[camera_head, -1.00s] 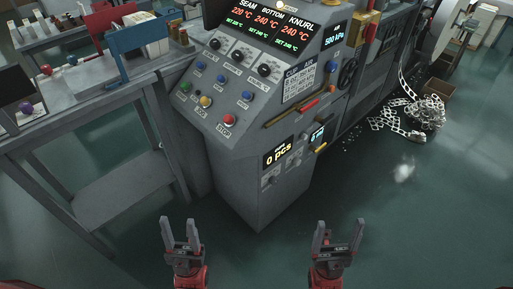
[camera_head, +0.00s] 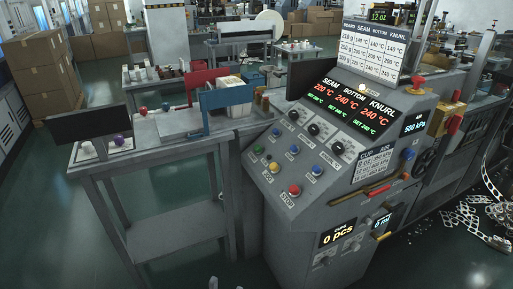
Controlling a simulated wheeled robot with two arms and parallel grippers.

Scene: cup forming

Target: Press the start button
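The control panel (camera_head: 325,150) is the sloped grey face of the machine at right of centre. A green button (camera_head: 258,149), the likely start button, is at its left edge; its label is too small to read. A yellow button (camera_head: 274,168) and a red button (camera_head: 295,190) labelled STOP follow down the same row. Two fingertips of my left gripper (camera_head: 228,284) just show at the bottom edge, apart from each other, well below the panel. The rest of that gripper is cut off. My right gripper is out of view.
Several blue buttons (camera_head: 293,149) and black knobs (camera_head: 314,130) sit near the green button. The counter display (camera_head: 338,234) reads 0 pcs. A grey workbench (camera_head: 150,150) with blue and red holders stands left of the machine. Scrap strips lie on the floor at right.

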